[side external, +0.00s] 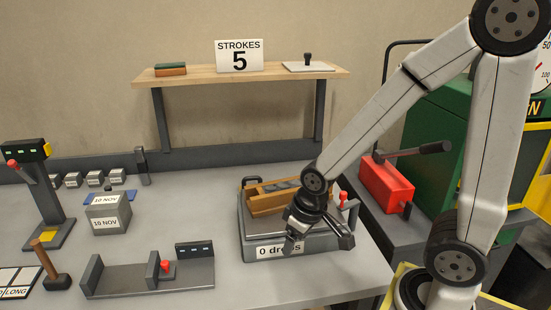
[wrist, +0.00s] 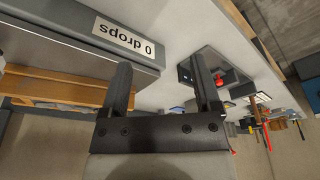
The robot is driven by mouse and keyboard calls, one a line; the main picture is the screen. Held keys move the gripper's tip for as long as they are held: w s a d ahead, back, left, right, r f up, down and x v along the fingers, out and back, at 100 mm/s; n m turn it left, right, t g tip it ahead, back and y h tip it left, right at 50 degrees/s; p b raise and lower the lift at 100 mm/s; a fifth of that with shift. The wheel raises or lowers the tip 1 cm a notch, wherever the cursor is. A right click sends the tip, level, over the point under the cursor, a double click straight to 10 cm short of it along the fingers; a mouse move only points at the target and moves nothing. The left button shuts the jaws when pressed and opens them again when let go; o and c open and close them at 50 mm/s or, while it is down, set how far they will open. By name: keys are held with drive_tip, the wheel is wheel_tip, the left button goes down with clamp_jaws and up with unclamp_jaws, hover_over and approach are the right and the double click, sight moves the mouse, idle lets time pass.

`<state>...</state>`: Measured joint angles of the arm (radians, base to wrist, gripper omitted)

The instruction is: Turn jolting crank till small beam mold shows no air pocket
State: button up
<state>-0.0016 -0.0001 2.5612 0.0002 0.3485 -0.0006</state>
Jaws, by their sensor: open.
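The small beam mold (side external: 262,205) is a wooden box with grey lumpy fill, seen in the side view on the jolting table (side external: 262,236). The table's front label reads "0 drops". The label also shows upside down in the wrist view (wrist: 124,38). A red-knobbed part (side external: 343,197) stands at the table's right end; I cannot tell whether it is the crank. My gripper (side external: 318,241) is open and empty at the table's front right, its wrist hiding part of the mold. In the wrist view the gripper (wrist: 160,72) has nothing between its fingers.
A "STROKES 5" sign (side external: 240,57) stands on the wooden shelf (side external: 195,76) behind. A red box with a black handle (side external: 387,186) is to the right. A grey fixture (side external: 150,276), mallet (side external: 46,260) and "10 NOV" blocks (side external: 108,215) are left. Bench front is clear near the table.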

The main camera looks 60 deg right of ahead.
drive_tip(key=shift+w+d, duration=0.1)
drive_tip(key=shift+d, duration=0.2)
drive_tip(key=shift+c, duration=0.3)
drive_tip(key=n+t+y, duration=0.2)
drive_tip(key=n, duration=0.2)
approach(344, 192)
drive_tip(key=shift+x, duration=0.95)
drive_tip(key=shift+a, duration=0.2)
drive_tip(key=shift+x, duration=3.9)
drive_tip(key=shift+d, duration=0.1)
drive_tip(key=shift+c, duration=0.2)
clamp_jaws()
